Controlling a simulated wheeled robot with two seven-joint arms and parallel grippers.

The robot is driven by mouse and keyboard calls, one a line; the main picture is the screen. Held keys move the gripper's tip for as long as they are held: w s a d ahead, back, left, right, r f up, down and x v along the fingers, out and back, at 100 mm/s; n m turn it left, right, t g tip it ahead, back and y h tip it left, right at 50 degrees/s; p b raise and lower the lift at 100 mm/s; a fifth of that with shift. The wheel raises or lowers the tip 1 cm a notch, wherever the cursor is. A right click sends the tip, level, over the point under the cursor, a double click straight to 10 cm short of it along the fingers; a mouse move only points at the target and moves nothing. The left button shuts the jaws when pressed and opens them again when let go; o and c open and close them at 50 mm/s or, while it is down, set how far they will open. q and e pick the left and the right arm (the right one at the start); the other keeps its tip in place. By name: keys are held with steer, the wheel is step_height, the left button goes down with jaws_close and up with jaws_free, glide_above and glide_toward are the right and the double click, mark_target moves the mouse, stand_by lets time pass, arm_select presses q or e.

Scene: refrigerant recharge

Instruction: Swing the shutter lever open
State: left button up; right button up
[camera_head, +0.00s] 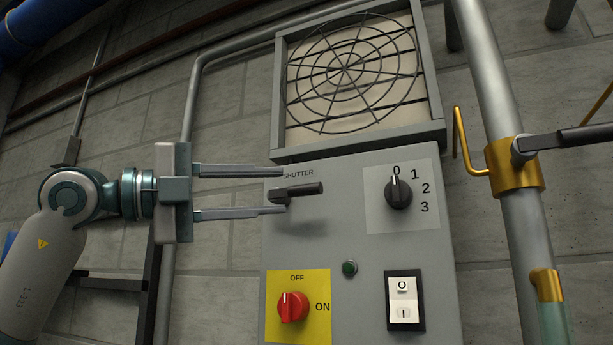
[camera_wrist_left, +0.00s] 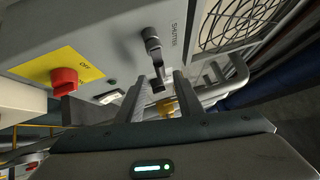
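The shutter lever (camera_head: 300,190) is a short dark handle under the SHUTTER label on the grey control box (camera_head: 325,245). It points right, roughly horizontal, from a pivot at its left end. My left gripper (camera_head: 284,190) comes in from the left, open, with one finger above and one below the level of the lever's pivot end. In the left wrist view the lever (camera_wrist_left: 154,55) shows ahead, its end in line with the gap between the open fingers (camera_wrist_left: 158,92). I cannot tell whether a finger touches it. My right gripper is not in view.
A caged fan vent (camera_head: 350,72) is above the lever. A rotary dial (camera_head: 398,192) is to its right. A red OFF/ON knob (camera_head: 292,306), a green button (camera_head: 349,268) and a rocker switch (camera_head: 404,300) are below. A pipe with a brass valve (camera_head: 515,178) stands at right.

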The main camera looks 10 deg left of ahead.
mark_target(300, 188)
arm_select(q)
steer(key=p+x, duration=0.2)
steer(key=x, duration=0.3)
steer(key=shift+w+d+r, duration=0.15)
steer(key=shift+d, duration=0.1)
steer(key=shift+w+d+p, duration=0.4)
steer(key=shift+d+p, duration=0.05)
steer(key=shift+d, duration=0.1)
jaws_close()
